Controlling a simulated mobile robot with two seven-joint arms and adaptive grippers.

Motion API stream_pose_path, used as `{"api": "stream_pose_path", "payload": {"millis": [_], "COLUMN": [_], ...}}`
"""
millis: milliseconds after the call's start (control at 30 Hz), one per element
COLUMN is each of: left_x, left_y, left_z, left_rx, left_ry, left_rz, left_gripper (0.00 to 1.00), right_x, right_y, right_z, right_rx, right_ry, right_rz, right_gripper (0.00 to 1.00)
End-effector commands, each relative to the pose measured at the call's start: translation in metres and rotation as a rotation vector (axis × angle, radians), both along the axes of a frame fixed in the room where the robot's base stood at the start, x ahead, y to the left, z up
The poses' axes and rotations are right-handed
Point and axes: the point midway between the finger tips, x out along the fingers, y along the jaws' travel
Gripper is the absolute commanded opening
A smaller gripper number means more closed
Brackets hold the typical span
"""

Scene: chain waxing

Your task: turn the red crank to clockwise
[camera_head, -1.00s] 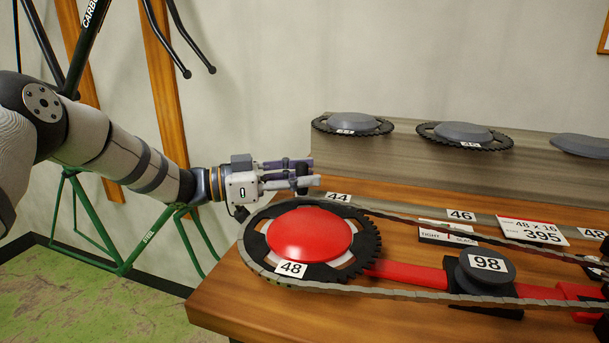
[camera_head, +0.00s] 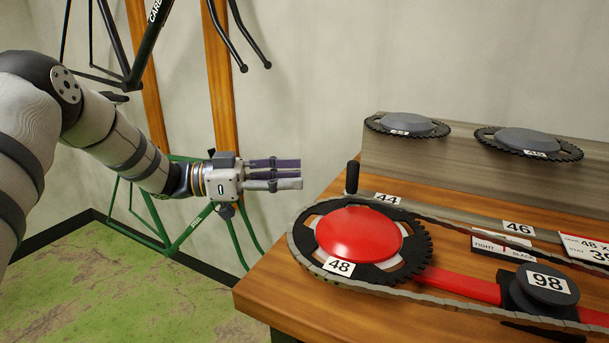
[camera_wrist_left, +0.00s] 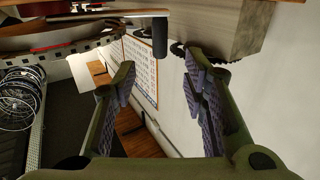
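The red crank has a domed red hub (camera_head: 358,233) on a black toothed chainring (camera_head: 415,255) labelled 48, lying flat near the table's left end. Its upright black handle (camera_head: 352,177) stands at the chainring's back edge. My left gripper (camera_head: 301,174) is left of the handle, apart from it, with its fingers pointing right. In the left wrist view, the gripper (camera_wrist_left: 158,75) is open and empty. The black handle (camera_wrist_left: 160,38) shows there at the top, beyond the fingertips and roughly between them. My right gripper is not in view.
A chain (camera_head: 410,292) runs from the chainring to the right, past a black roller (camera_head: 545,292) marked 98. A raised shelf (camera_head: 440,160) with other chainrings stands behind. Space left of the table is open.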

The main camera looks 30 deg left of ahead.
Motion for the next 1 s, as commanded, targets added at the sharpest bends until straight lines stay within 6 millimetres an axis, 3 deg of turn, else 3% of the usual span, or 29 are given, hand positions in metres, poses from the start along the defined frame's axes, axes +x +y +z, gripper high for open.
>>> {"api": "stream_pose_path", "payload": {"millis": [133,233,300,333,500,600,767,1000], "left_x": [0.0,-0.002,-0.007,-0.011,-0.037,-0.048,-0.04,0.006], "left_y": [0.0,0.001,0.005,0.008,0.027,0.032,0.028,0.002], "left_z": [0.0,0.003,0.011,0.014,0.019,0.01,0.0,-0.008], "left_rx": [0.0,-0.035,-0.169,-0.262,-0.863,-1.086,-1.155,-1.148], "left_ry": [0.0,0.04,0.188,0.286,0.841,1.023,1.091,1.099], "left_rz": [0.0,0.016,0.074,0.111,0.293,0.343,0.366,0.37], "left_gripper": [0.4,0.19,0.03,0.0,0.0,0.0,0.0,0.0], "right_x": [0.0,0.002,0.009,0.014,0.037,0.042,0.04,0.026], "right_y": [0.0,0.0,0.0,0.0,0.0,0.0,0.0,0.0], "right_z": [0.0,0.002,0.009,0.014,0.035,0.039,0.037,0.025], "right_rx": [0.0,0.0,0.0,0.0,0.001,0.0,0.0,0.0], "right_ry": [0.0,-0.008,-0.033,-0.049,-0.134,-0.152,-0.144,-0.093], "right_rz": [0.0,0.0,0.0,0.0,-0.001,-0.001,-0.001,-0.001], "right_gripper": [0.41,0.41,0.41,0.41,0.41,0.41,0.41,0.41]}}
